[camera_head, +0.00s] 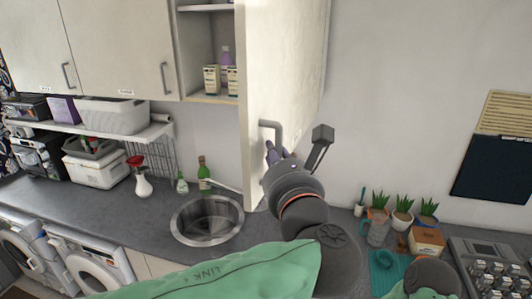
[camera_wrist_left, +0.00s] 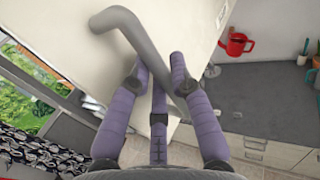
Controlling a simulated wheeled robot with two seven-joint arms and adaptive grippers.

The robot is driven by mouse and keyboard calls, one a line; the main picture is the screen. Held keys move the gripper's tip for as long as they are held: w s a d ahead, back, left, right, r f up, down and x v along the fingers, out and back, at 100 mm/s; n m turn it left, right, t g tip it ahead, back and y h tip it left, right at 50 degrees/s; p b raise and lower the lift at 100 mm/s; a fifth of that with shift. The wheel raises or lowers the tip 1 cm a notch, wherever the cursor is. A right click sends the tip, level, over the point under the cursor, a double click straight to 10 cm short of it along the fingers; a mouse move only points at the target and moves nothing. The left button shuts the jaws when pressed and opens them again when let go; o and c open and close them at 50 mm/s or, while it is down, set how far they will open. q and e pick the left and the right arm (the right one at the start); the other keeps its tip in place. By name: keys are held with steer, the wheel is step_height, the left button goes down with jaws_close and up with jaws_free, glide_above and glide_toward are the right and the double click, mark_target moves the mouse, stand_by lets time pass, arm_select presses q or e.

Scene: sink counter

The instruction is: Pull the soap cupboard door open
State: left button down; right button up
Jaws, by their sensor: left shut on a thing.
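The soap cupboard door (camera_head: 285,70) is pale and stands swung out from the wall cupboard, seen at a steep angle in the head view. Its grey bar handle (camera_head: 270,124) is near the lower edge. My left gripper (camera_head: 274,153) is shut on this handle. In the left wrist view, the purple fingers (camera_wrist_left: 157,68) sit around the grey handle bar (camera_wrist_left: 148,42), against the pale door face (camera_wrist_left: 190,28). The open cupboard (camera_head: 196,45) shows small boxes and a purple bottle on its bottom shelf. My right gripper is not in view.
Bare wall is right of the door.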

arm_select(q)
steer(key=c, duration=1.1)
jaws_free()
steer(key=shift+w+a, duration=0.1)
steer(key=v, duration=1.2)
steer(key=shift+f, duration=0.1)
